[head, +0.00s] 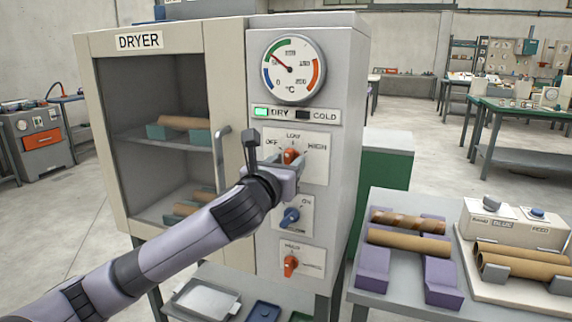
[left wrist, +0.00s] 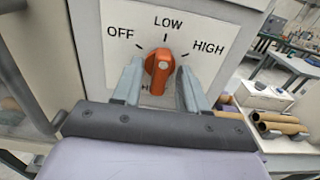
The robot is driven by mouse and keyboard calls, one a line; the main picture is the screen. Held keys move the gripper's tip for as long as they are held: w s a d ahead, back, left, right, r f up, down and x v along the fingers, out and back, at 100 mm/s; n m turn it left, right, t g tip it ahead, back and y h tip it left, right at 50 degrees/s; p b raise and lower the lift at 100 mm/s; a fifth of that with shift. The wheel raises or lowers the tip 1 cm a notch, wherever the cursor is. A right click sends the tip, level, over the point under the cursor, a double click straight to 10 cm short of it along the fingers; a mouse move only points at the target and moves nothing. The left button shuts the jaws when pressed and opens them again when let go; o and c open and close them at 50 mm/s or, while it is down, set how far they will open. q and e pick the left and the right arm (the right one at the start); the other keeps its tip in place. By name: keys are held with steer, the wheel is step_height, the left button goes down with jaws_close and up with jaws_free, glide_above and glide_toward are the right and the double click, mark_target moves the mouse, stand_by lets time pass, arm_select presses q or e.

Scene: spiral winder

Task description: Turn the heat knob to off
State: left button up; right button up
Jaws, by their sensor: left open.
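The orange heat knob (head: 291,156) is on the white OFF–LOW–HIGH plate (head: 316,148) on the dryer's front. In the left wrist view the knob (left wrist: 159,70) stands upright, its narrow end toward the LOW mark. My left gripper (head: 284,170) is in front of the plate, and in the left wrist view its two fingers (left wrist: 159,76) are on either side of the knob. The fingers are open, with a gap showing beside the knob. The label below the knob is mostly hidden. My right gripper is not in view.
A blue knob (head: 290,217) and a lower orange knob (head: 290,265) are below. The gauge (head: 292,68) needle points up-left; the green DRY lamp (head: 261,112) is lit. The dryer door handle (head: 222,150) is left of my gripper. A table (head: 395,290) with tubes stands right.

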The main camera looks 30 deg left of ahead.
arm_select(q)
jaws_close()
steer(key=shift+r+n+p, duration=0.1)
steer(key=shift+n+p, duration=0.85)
steer(key=shift+n, duration=0.25)
steer(key=n+p, duration=0.1)
steer(key=n, duration=0.1)
steer(key=shift+n, duration=0.3)
steer(key=n+p, duration=0.2)
steer(key=n, duration=0.1)
steer(key=shift+n, duration=0.3)
steer(key=shift+n+p, duration=0.45)
steer(key=shift+n, duration=1.45)
